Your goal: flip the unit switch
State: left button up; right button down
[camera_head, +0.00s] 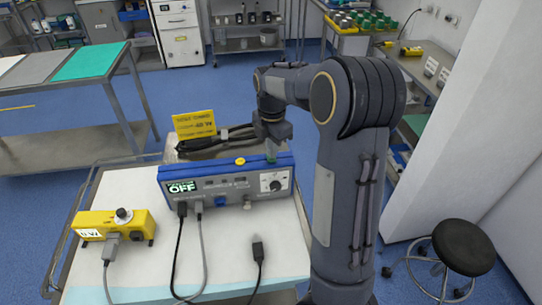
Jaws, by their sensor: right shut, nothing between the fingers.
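A blue-and-grey electrosurgical-type unit (225,186) stands on a white-topped cart, its front panel facing me. A green-lit label on its left front reads OFF (182,187). A dial (275,184) sits at the right of the panel, and a round yellow button (240,161) is on the top front edge. Which part is the unit switch I cannot tell for sure. My right gripper (271,152) is shut and empty, pointing down at the top right of the unit; whether it touches the unit I cannot tell. My left gripper is not in view.
A yellow box (115,225) with a knob and cable is at the cart's left. Cables run from the unit's front, and a loose black plug (257,249) lies on the cart. A yellow sign (195,124) stands behind the unit. A black stool (462,247) is at right.

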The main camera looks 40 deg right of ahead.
jog(key=shift+f+b, duration=0.7)
jog(key=shift+f, duration=0.3)
dwell(0.8)
jog(key=shift+r, duration=0.15)
notch_tip(320, 180, up, 7)
jog(key=p, duration=0.6)
dwell(0.5)
jog(key=s+a+r+m+t+y, duration=0.1)
jog(key=s+a+m+t+y, duration=0.1)
jog(key=s+a+m, duration=0.7)
jog(key=s+a+r+m+t+y, duration=0.1)
jog(key=s+a+r+m+t, duration=0.1)
jog(key=s+a+m, duration=0.7)
jog(key=s+m+t, duration=0.1)
jog(key=s+m, duration=0.1)
jog(key=s, duration=0.2)
jog(key=shift+s+t+y, duration=0.25)
jog(key=shift+t+y, duration=0.05)
jog(key=shift+y, duration=0.1)
